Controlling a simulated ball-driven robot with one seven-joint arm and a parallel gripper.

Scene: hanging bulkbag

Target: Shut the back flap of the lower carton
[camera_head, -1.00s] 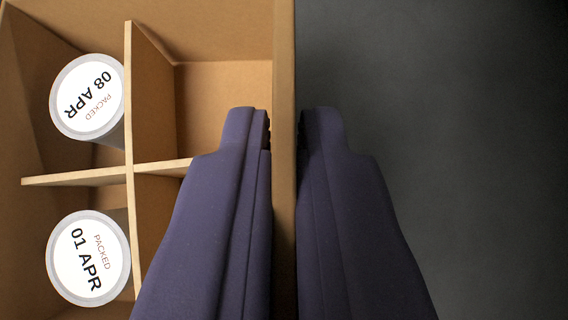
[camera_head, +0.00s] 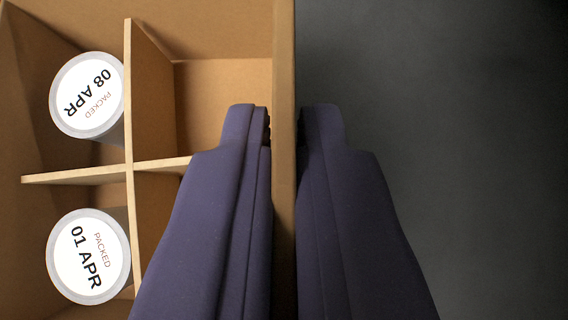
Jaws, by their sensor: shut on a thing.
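The open brown carton (camera_head: 222,38) fills the left half of the view, seen from above. An upright cardboard panel (camera_head: 284,55) runs along its right side, seen nearly edge-on. I cannot tell whether this panel is the carton wall or a raised flap. My dark purple gripper (camera_head: 284,115) has one finger inside the carton and one outside. It is shut on this panel, near the middle of the picture. No other flap can be made out.
Cardboard dividers (camera_head: 130,90) split the carton into compartments. A white-lidded tub marked 08 APR (camera_head: 88,95) stands at upper left, and another marked 01 APR (camera_head: 88,257) at lower left. The upper right compartment looks empty. Dark, bare floor (camera_head: 460,130) lies to the right.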

